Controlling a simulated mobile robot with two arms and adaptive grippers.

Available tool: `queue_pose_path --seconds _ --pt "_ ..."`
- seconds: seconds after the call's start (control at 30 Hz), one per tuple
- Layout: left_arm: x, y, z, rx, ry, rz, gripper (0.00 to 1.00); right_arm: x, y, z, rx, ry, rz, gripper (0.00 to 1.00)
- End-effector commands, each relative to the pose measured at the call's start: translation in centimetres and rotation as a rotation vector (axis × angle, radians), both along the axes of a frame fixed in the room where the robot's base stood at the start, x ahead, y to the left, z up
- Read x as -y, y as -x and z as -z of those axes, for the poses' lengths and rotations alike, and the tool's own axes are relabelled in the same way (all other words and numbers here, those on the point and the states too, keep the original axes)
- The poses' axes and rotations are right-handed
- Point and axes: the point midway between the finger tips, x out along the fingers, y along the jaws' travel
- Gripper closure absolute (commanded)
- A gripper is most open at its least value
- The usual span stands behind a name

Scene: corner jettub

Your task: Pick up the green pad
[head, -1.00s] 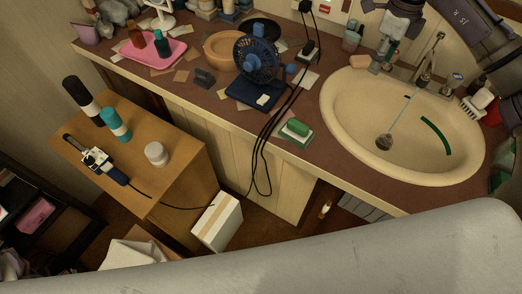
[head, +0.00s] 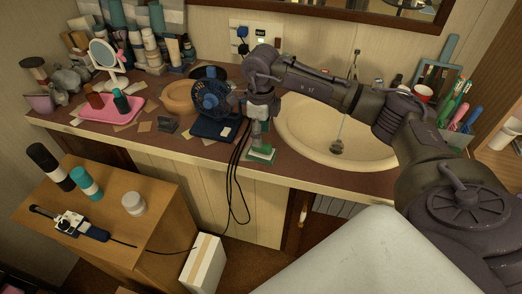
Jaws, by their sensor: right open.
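The green pad (head: 262,153) lies near the front edge of the brown counter (head: 214,151), left of the sink, in the head view. It looks like a green block on a paler base. My right arm reaches in from the right across the sink, and my right gripper (head: 257,137) points down right above the pad. The gripper is open, and its fingers partly cover the pad's upper side. I cannot tell whether the fingertips touch it. My left gripper is out of view.
A blue fan (head: 211,98) with dark cables hanging over the counter edge stands just left of the gripper. The cream sink (head: 309,137) lies to the right. A pink tray (head: 108,113) with bottles is further left. A wooden cabinet (head: 150,213) stands in front.

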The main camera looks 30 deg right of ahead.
Motion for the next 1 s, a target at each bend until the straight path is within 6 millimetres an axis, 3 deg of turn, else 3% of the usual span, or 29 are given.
queue_pose_path --seconds 0.17,0.4,0.7,1.0 --pt "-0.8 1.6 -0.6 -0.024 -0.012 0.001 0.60 0.1 0.1 1.6 -0.004 0.001 0.000 0.46" --pt "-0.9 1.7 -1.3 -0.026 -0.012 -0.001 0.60 0.1 0.2 4.9 -0.002 0.000 0.000 0.46" --pt "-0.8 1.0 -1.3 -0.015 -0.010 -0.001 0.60 0.2 0.1 5.4 0.001 0.001 -0.001 0.47" --pt "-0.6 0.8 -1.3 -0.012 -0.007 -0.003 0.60 0.2 0.1 5.4 0.000 0.000 0.000 0.97"
